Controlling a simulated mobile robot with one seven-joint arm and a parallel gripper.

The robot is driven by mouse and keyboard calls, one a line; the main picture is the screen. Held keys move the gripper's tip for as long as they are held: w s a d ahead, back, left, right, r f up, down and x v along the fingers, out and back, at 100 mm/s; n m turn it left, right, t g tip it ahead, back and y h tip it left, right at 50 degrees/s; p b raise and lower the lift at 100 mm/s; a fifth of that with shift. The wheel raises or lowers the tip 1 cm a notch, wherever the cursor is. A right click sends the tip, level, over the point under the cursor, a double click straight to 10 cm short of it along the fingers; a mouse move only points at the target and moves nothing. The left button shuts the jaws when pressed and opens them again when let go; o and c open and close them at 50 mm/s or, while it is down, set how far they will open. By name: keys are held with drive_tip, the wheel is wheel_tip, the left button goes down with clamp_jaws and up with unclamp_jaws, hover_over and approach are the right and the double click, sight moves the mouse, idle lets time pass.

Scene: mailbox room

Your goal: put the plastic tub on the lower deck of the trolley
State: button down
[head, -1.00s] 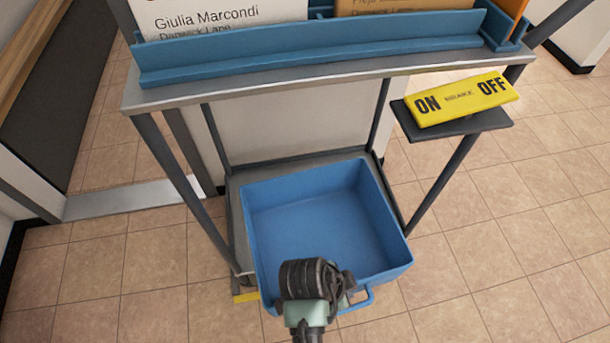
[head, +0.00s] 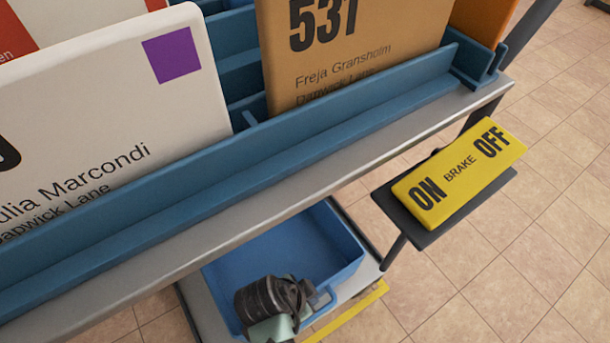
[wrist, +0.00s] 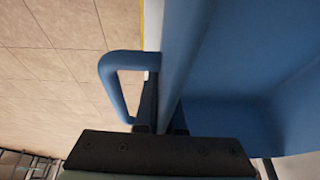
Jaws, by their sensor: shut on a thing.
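The blue plastic tub (head: 285,245) is upright, over the trolley's lower deck (head: 197,312) in the head view. My gripper (head: 303,292) is at the tub's near side, shut on its wall next to the loop handle. In the wrist view the jaws (wrist: 160,128) pinch the wall, with the tub's inside (wrist: 250,60) to the right and the handle (wrist: 110,75) to the left. The top shelf hides the tub's far left part. I cannot tell if the tub's base touches the deck.
The trolley's top shelf edge (head: 240,215) crosses above the tub, with a blue rack (head: 210,190) holding large envelopes (head: 100,110). A yellow brake plate (head: 460,172) juts out at right. A yellow strip (head: 350,310) runs along the deck's front. Tiled floor at right is clear.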

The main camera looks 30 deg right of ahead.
wheel_tip(320, 180, down, 7)
drive_tip(key=b, duration=0.3)
drive_tip(key=shift+w+b, duration=0.1)
drive_tip(key=shift+b, duration=0.3)
drive_tip(key=shift+r, duration=0.1)
drive_tip(key=c, duration=1.4)
unclamp_jaws()
drive_tip(key=shift+f, duration=0.2)
drive_tip(key=shift+c, duration=0.2)
drive_tip(key=o, duration=0.4)
drive_tip(key=p+v, duration=0.7)
drive_tip(key=v, duration=0.5)
drive_tip(key=shift+r, duration=0.2)
